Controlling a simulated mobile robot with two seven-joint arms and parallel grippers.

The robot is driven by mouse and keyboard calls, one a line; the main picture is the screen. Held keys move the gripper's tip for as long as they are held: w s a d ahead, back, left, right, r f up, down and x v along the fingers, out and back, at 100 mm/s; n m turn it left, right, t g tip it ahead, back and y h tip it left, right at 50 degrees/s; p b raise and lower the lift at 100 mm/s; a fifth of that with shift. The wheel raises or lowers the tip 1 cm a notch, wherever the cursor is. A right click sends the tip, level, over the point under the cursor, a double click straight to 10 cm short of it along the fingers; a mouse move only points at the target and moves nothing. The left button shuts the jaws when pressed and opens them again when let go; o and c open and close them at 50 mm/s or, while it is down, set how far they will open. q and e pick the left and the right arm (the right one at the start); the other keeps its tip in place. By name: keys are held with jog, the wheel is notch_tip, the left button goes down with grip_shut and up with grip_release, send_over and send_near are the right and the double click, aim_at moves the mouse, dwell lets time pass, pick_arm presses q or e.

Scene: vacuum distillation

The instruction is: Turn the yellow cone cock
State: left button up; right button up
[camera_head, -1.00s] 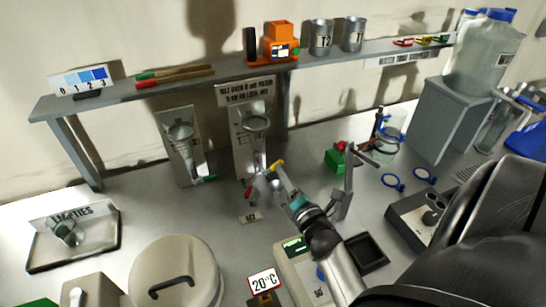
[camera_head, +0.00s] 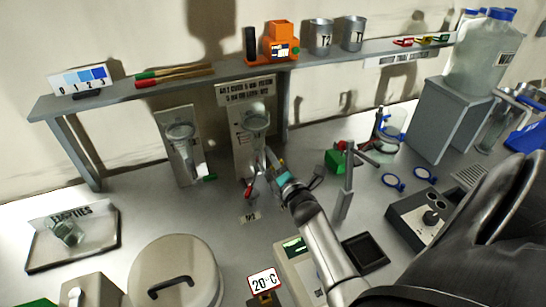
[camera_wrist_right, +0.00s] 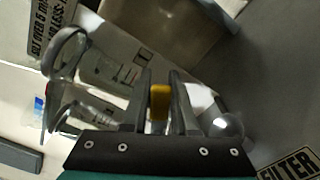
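The yellow cone cock (camera_wrist_right: 159,103) shows in the right wrist view as a small yellow piece between my right fingers. In the head view it is hidden by my right gripper (camera_head: 268,162), which is at the lower end of the right-hand glass funnel (camera_head: 256,122). In the right wrist view the gripper's (camera_wrist_right: 160,90) two fingers stand a narrow gap apart, one on each side of the yellow piece. Whether they press on it I cannot tell. A red-handled part (camera_head: 250,188) hangs just below and left of the gripper. My left gripper is not in view.
A second funnel (camera_head: 180,135) with a green cock (camera_head: 210,178) is mounted to the left. A shelf (camera_head: 210,78) runs above. A thin grey post (camera_head: 346,185) stands right of my forearm. A round-lidded pot (camera_head: 175,270) stands at the front left.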

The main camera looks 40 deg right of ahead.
grip_shut()
dwell(0.3)
jog(key=shift+s+d+f+m+b, duration=0.15)
jog(key=shift+f+m+b, duration=0.3)
jog(key=shift+m, duration=0.95)
jog(key=shift+w+d+f+m+b, duration=0.15)
jog(key=shift+f+m, duration=0.45)
jog(key=shift+m, duration=0.8)
jog(key=shift+s, duration=0.1)
jog(key=shift+o, duration=0.9)
grip_release()
